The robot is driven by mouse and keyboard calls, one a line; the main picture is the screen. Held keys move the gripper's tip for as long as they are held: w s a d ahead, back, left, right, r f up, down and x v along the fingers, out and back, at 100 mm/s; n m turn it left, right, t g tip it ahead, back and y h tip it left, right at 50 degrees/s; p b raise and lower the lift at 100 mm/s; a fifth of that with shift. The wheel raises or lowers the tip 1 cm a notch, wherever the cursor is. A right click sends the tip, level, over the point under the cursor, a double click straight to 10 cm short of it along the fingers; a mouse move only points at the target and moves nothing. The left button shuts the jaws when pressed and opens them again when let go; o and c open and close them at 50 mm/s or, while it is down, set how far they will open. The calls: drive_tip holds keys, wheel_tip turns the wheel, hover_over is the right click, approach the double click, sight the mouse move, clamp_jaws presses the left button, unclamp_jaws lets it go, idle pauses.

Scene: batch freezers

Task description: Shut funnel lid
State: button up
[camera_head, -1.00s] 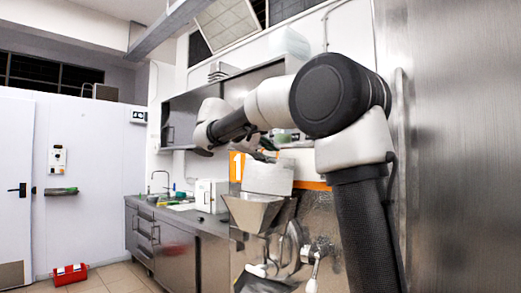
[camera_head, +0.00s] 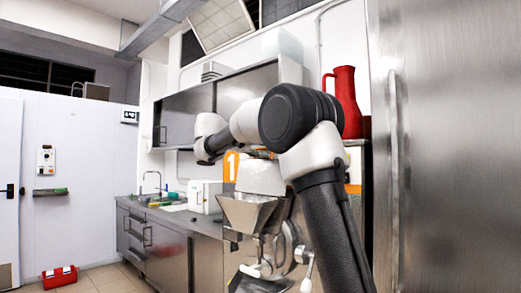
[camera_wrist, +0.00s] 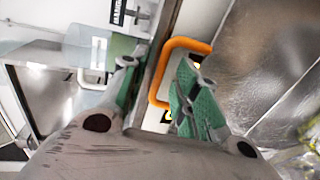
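The metal funnel (camera_head: 250,213) sits on the front of the batch freezer in the head view. A pale upright panel (camera_head: 262,177), which looks like its raised lid, stands just behind and above it, partly covered by my arm. An orange handle (camera_head: 230,166) shows at the machine's upper left. In the wrist view, my gripper (camera_wrist: 157,80) is open with its green-padded fingers spread. The orange handle (camera_wrist: 180,43) lies beyond the fingertips, close to the right finger; I cannot tell whether they touch. My fingertips are hard to make out in the head view.
A steel counter (camera_head: 165,222) with a sink runs along the left. A red jug (camera_head: 345,100) stands behind my arm. A tall steel door (camera_head: 450,150) fills the right side. A red box (camera_head: 60,277) lies on the floor, where there is free room.

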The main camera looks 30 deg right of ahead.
clamp_jaws()
drive_tip(key=shift+s+a, duration=0.15)
